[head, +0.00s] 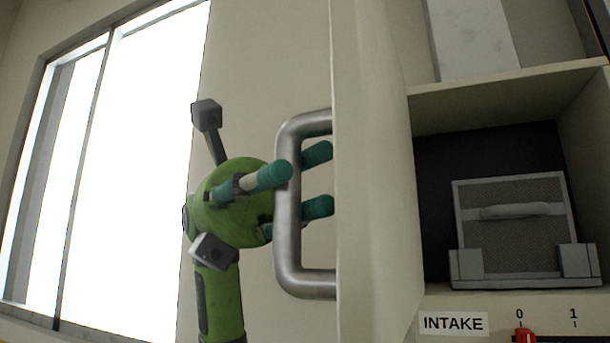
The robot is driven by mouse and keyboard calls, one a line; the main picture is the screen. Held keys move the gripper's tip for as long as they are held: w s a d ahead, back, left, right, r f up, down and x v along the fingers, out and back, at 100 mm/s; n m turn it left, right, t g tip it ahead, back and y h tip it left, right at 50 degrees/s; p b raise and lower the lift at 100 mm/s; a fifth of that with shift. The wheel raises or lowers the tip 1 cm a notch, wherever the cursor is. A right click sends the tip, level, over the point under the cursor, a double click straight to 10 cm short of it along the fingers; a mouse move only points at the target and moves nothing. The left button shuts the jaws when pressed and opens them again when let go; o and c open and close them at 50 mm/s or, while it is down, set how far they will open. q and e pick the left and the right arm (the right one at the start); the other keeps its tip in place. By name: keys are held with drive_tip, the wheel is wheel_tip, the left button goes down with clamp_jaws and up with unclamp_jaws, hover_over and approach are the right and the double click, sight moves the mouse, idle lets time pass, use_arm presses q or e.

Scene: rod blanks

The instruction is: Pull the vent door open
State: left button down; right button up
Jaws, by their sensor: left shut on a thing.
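The vent door (370,170) is a pale cream panel, seen nearly edge-on, standing swung out at the left side of the cabinet opening. Its thick grey metal handle (288,245) is a D-shaped bar on the door's left face. My left gripper (295,180) has a green body and teal fingers. Its fingers lie on both sides of the handle's upright bar, and it is shut on it. The far fingertips are partly hidden behind the bar. My right gripper is not in view.
Inside the open cabinet sits a grey mesh filter panel (515,220) with a handle, between two grey brackets. A shelf (500,95) lies above it. Below are an INTAKE label (453,323) and a red switch (525,335) near 0. A bright window (130,150) is at left.

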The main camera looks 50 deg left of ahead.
use_arm(q)
drive_tip(key=shift+f, duration=0.2)
drive_tip(key=c, duration=1)
unclamp_jaws()
drive_tip(key=shift+s+r, duration=0.1)
drive_tip(key=shift+s, duration=0.05)
drive_tip(key=w+a, duration=0.1)
drive_tip(key=a, duration=1.1)
